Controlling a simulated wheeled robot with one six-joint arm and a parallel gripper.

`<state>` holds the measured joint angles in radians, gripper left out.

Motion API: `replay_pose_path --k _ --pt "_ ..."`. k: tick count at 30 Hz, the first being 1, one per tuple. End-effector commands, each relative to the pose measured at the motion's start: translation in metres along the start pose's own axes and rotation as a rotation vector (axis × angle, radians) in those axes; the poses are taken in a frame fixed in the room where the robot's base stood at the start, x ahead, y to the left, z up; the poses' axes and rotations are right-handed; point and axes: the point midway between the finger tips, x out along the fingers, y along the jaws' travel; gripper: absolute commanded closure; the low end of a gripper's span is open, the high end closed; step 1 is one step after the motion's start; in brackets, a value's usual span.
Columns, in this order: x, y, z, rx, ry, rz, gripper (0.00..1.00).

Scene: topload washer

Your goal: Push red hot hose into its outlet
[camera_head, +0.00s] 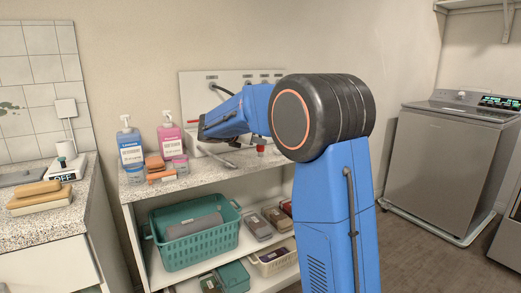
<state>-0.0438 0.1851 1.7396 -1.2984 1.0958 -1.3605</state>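A pale outlet panel (190,90) with several fittings along its top is on the back wall, partly hidden behind my blue arm. A dark hose (222,89) curves out from its left fitting. A small red piece (261,148) shows just below my arm, on the counter; I cannot tell if it is the red hot hose's end. A grey tube-like piece (220,158) lies to its left. My gripper (203,129) is at the far left end of my arm, in front of the panel's lower left; its fingers are too small and dark to read.
Blue (130,145) and pink (170,138) pump bottles stand left of my gripper, with stacked soap bars (155,163). A shelf below holds a green basket (200,243). A grey topload washer (440,160) stands at right, with open floor before it.

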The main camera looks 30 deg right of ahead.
Motion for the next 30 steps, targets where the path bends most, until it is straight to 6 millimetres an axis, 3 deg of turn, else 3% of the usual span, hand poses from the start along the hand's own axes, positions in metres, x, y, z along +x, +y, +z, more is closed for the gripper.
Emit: replay_pose_path --k 7,15,20,30 --pt "0.034 0.001 0.000 0.000 0.000 -0.002 0.63" --pt "0.038 0.001 0.000 0.000 0.000 -0.001 0.63" --pt "0.038 0.001 0.000 0.000 0.000 -0.001 0.98" --pt "0.036 0.001 0.004 0.001 -0.001 -0.001 0.98"
